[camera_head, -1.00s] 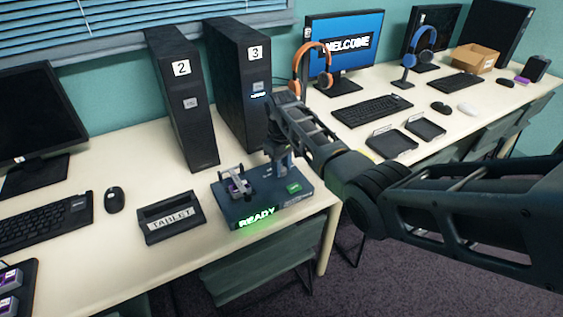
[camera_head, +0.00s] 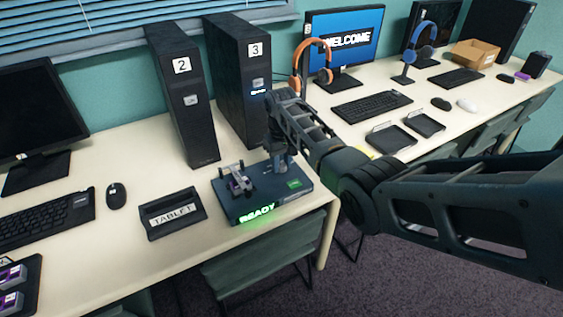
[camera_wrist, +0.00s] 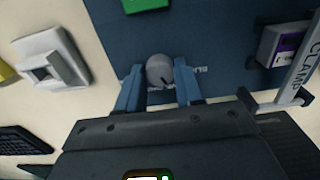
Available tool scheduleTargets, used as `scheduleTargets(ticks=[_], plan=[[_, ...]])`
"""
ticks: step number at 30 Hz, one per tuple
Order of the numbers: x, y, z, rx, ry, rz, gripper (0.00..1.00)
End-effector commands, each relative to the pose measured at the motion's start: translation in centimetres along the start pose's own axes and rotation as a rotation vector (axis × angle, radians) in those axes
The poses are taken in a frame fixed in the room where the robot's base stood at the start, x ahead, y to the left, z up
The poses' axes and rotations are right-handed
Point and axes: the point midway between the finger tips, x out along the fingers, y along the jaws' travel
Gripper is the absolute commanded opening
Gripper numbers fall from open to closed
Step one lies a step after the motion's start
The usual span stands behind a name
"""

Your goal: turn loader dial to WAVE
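The loader (camera_head: 268,205) is a dark blue box at the front edge of the table, with a lit green READY sign. Its round grey dial (camera_wrist: 160,72) shows in the wrist view between the two blue fingertips of my gripper (camera_wrist: 160,80). The fingers appear closed against its sides, with a small dark mark on the dial. In the head view my gripper (camera_head: 281,162) reaches down onto the loader and hides the dial. Lettering beside the dial is mostly covered; I cannot read WAVE. A purple-labelled cartridge (camera_wrist: 284,45) sits beside the bar marked CLAMP (camera_wrist: 298,72).
A black TABLET holder (camera_head: 171,214) stands left of the loader. Towers 2 (camera_head: 187,105) and 3 (camera_head: 243,85) stand behind. Orange headphones (camera_head: 298,62) and two black trays (camera_head: 392,138) are to the right. A chair (camera_head: 265,255) is below the table edge.

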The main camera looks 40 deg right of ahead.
Motion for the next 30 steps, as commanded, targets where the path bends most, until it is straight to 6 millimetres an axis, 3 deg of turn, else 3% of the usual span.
scheduleTargets(ticks=[7,16,30], plan=[[0.0,0.0,0.0,-0.001,-0.001,0.0,0.59],[-0.5,0.0,0.0,-0.001,0.0,0.0,0.59],[-7.0,0.0,-0.1,-0.001,0.002,0.001,0.59]])
